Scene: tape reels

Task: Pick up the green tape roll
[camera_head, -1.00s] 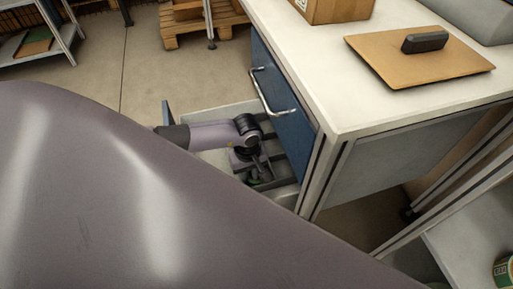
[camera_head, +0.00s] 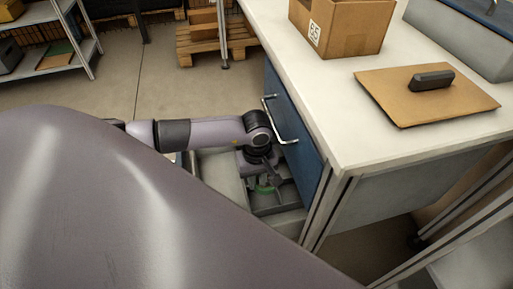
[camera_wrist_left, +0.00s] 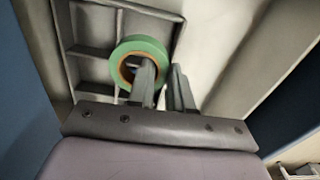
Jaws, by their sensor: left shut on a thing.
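The green tape roll (camera_wrist_left: 127,47) shows in the left wrist view as a green ring with a tan core. My left gripper (camera_wrist_left: 162,78) is shut on its wall, one finger through the ring's hole and the other outside on the right. In the head view the roll (camera_head: 266,189) is a small green arc below my left gripper (camera_head: 267,180), over the open drawer (camera_head: 224,178). Its gap above the drawer floor cannot be told. My right gripper is not in view.
The drawer has grey dividers (camera_wrist_left: 92,50) forming compartments. The blue drawer front (camera_head: 294,142) with a metal handle and the white worktop (camera_head: 330,110) stand close to the right. A carton (camera_head: 340,30) and a brown board (camera_head: 420,100) lie on the worktop.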

